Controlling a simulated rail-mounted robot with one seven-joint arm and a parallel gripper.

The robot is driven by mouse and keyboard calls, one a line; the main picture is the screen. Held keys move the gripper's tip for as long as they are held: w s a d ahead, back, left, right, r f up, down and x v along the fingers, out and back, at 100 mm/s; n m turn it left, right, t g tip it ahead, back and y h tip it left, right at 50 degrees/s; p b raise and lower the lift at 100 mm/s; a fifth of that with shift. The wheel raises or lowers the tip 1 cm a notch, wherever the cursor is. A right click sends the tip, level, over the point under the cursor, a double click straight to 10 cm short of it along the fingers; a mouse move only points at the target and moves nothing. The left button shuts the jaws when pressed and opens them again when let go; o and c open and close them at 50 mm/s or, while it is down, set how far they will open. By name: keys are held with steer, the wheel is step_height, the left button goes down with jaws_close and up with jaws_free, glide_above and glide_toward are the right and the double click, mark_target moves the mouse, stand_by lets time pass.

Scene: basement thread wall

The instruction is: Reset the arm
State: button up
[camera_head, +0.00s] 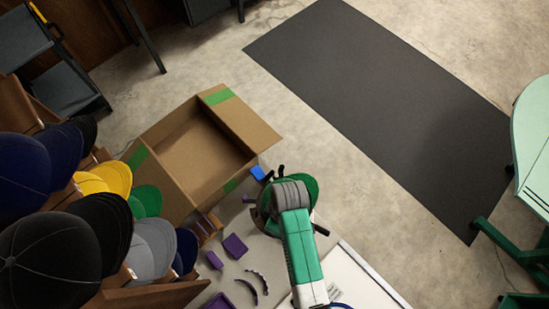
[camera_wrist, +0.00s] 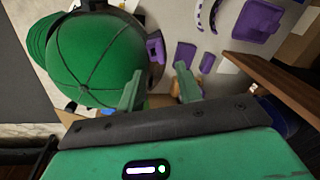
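My arm shows in the head view with its green and white link and grey wrist, over a grey surface beside the cardboard box. My gripper (camera_wrist: 158,80) shows in the wrist view with its two green fingers apart and nothing visibly held between them. A green cap (camera_wrist: 92,58) lies right by the fingers; the left finger overlaps its edge, and I cannot tell whether they touch. In the head view the cap (camera_head: 309,187) is partly hidden under my wrist, and the fingertips are hidden there.
Purple parts (camera_head: 235,245) lie left of my arm. An open cardboard box (camera_head: 238,122) stands behind, with a small blue block (camera_head: 257,172) by its corner. Several caps hang at left, including a yellow one (camera_head: 105,179). A dark mat (camera_head: 385,100) covers clear floor; a green table (camera_head: 533,140) is right.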

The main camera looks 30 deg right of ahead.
steer(key=shift+d+r, duration=0.1)
steer(key=shift+r, duration=0.4)
steer(key=w+a+r+m+t+h+p, duration=0.1)
steer(key=w+r+t, duration=0.3)
steer(key=w+r, duration=0.5)
steer(key=w+r+m+t+h+p, duration=0.1)
steer(key=w+r+t+p, duration=0.3)
steer(key=r, duration=1)
steer(key=w+a+r+m+t+h+b, duration=0.1)
steer(key=w+r+t, duration=0.2)
steer(key=w+r, duration=0.6)
steer(key=s+a+r+m+t+p, duration=0.1)
steer(key=a+r+t, duration=0.15)
steer(key=r, duration=0.75)
steer(key=s+a+r+t+p, duration=0.1)
steer(key=r+t, duration=0.2)
steer(key=r, duration=0.8)
steer(key=s+a+r+m+t, duration=0.1)
steer(key=s+a+r+t, duration=0.15)
steer(key=r, duration=0.75)
steer(key=s+a+r+t, duration=0.1)
steer(key=s+r+t, duration=0.2)
steer(key=r, duration=0.5)
steer(key=s+a+r+m+t+y+p, duration=0.1)
steer(key=s+a+r+t, duration=0.1)
steer(key=s+r, duration=0.4)
step_height(320, 180, up, 3)
steer(key=shift+a+f+m+t, duration=0.15)
steer(key=shift+m+t, duration=0.15)
steer(key=shift+t, duration=0.4)
